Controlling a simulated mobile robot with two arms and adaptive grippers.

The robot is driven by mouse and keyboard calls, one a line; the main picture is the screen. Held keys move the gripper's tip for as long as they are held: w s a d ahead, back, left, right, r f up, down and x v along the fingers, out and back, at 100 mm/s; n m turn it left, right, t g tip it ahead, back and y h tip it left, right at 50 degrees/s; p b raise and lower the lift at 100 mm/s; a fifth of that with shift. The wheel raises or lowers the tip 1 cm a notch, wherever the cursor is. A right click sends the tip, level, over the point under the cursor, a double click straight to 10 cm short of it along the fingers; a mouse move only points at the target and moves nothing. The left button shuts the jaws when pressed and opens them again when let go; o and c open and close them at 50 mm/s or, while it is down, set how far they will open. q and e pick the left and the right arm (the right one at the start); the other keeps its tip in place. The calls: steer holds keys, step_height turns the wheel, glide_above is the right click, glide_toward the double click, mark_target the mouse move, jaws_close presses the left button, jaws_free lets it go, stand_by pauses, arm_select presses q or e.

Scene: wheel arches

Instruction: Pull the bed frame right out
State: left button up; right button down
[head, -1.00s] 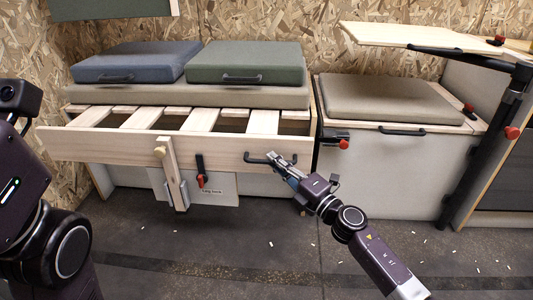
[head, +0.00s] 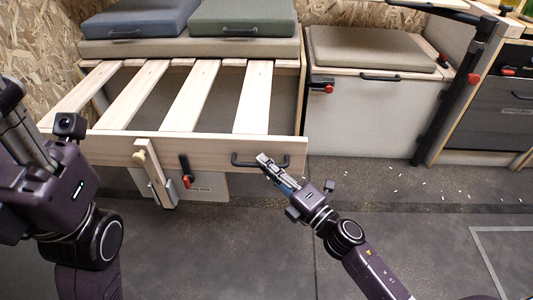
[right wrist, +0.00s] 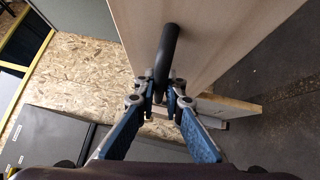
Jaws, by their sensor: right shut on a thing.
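The bed frame is a pale wooden slatted pull-out with a front board (head: 215,148), partly drawn out from under the bench, with wide gaps between its slats. A black bar handle (head: 243,160) is fixed on the right part of the front board. My right gripper (head: 265,160) is shut on this handle; the right wrist view shows the black handle (right wrist: 167,60) between the fingers (right wrist: 160,98). A wooden leg (head: 154,172) with a round knob stands at the front board. A red-tipped black latch (head: 187,173) hangs beside it. My left arm is at the left; its fingertips are not visible.
A blue cushion (head: 140,18) and a green cushion (head: 242,16) lie on the beige bench pad (head: 190,48). A white box seat (head: 375,119) with a beige cushion (head: 370,50) stands to the right. The dark floor in front is clear apart from small white scraps.

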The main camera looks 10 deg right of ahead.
steer(key=shift+s, duration=0.3)
steer(key=shift+s+a+f, duration=0.1)
steer(key=shift+a+f, duration=0.05)
steer(key=shift+a, duration=0.05)
steer(key=c, duration=2.3)
jaws_free()
steer(key=shift+s, duration=0.1)
steer(key=shift+d, duration=0.1)
steer(key=shift+s, duration=0.1)
steer(key=v, duration=1.2)
